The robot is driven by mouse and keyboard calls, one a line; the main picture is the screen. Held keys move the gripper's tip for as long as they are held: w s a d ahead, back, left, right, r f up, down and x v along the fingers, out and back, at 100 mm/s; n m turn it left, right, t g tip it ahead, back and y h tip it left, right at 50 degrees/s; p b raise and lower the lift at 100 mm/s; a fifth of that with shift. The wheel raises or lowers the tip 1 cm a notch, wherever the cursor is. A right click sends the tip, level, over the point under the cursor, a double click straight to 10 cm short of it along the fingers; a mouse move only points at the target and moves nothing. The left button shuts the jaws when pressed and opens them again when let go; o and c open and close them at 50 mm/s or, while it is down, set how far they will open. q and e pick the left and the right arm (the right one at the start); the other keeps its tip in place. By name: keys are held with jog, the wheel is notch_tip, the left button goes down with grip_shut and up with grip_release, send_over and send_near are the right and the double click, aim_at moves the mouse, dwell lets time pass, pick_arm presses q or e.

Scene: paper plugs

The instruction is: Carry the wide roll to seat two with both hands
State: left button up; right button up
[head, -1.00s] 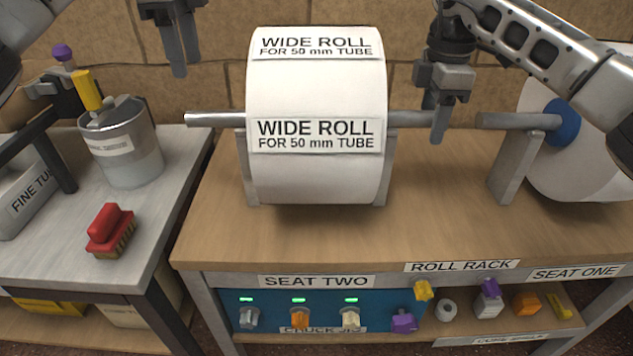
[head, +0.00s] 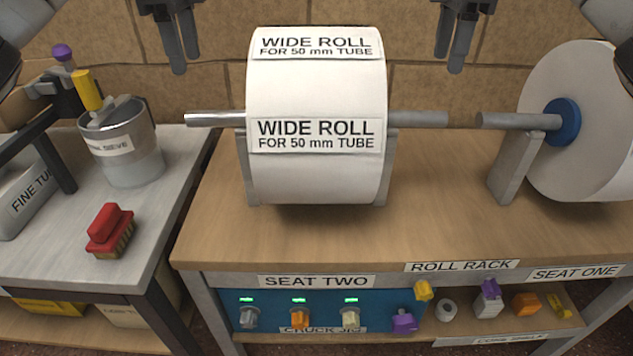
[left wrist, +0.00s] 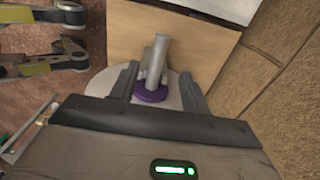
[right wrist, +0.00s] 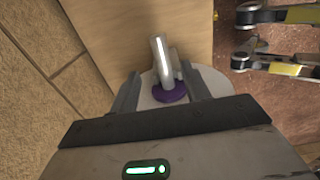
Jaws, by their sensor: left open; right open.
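The wide roll (head: 318,95) is a white cylinder labelled "WIDE ROLL FOR 50 mm TUBE". It rests by its grey spindle on two upright brackets (head: 388,165), above the seat two label (head: 316,281). Its purple hub shows in the left wrist view (left wrist: 150,93) and the right wrist view (right wrist: 170,93). My left gripper (head: 186,66) is open and empty, above the spindle's left end (head: 213,119). My right gripper (head: 451,66) is open and empty, above the spindle's right end (head: 420,118). Both are apart from the spindle.
Another white roll (head: 590,120) with a blue hub stands at the right, near the seat one label (head: 576,272). On the left bench are a metal sieve pot (head: 122,150) and a red brush (head: 108,228). The front wooden top is clear.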

pick_arm(q)
jog(key=o, duration=0.3)
notch_tip(320, 180, up, 7)
jog(key=p, duration=0.7)
pick_arm(e)
notch_tip(320, 180, up, 7)
jog(key=shift+r, duration=0.2)
jog(key=o, duration=0.3)
pick_arm(q)
jog(key=shift+r+p, duration=0.15)
jog(key=shift+p, duration=0.2)
pick_arm(e)
jog(key=shift+r, duration=0.15)
